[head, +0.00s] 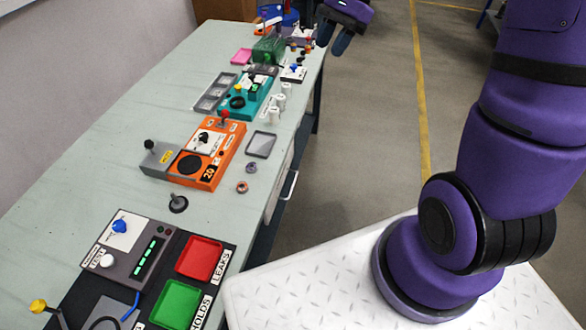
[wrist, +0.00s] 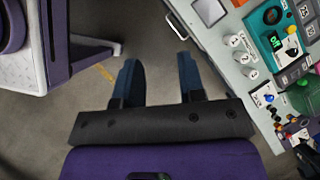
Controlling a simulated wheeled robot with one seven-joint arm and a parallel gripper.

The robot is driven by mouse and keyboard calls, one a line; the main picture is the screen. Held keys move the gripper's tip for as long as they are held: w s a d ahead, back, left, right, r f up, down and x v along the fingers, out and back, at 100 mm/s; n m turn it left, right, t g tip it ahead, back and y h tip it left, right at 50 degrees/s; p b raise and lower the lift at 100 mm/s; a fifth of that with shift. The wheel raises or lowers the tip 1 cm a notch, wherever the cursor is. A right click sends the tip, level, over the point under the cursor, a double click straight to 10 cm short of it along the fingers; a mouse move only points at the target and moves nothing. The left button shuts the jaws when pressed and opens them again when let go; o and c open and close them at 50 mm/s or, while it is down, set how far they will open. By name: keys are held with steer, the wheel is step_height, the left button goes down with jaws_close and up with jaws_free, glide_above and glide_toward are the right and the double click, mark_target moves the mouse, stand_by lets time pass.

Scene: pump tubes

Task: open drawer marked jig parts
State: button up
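A drawer (head: 279,192) with a pale handle (head: 291,186) is set in the side of the bench, below its right edge. It looks closed, and no marking on it can be read. In the wrist view a handle (wrist: 177,27) shows at the bench side, near the top. My gripper (head: 334,37) is in the air off the right side of the far end of the bench, away from the drawer. In the wrist view my gripper (wrist: 157,60) has its two dark blue fingers apart, with only floor between them.
The bench top (head: 100,155) carries an orange tester (head: 209,158), a teal device (head: 246,98), white cylinders (head: 274,116), and red (head: 199,259) and green (head: 176,303) trays. The aisle floor (head: 365,130) right of the bench is clear.

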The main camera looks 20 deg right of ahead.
steer(key=w+d+f+m+y, duration=0.1)
steer(key=w+f+m+y, duration=0.15)
steer(key=f, duration=0.45)
steer(key=w+d+f+m+y, duration=0.1)
steer(key=w+f+m, duration=0.3)
steer(key=f, duration=0.3)
steer(key=m+t+y, duration=0.5)
steer(key=m+y, duration=0.1)
steer(key=m, duration=1.4)
glide_toward(293, 185)
steer(key=shift+n, duration=0.25)
steer(key=x, duration=1)
steer(key=shift+f, duration=0.3)
jaws_close()
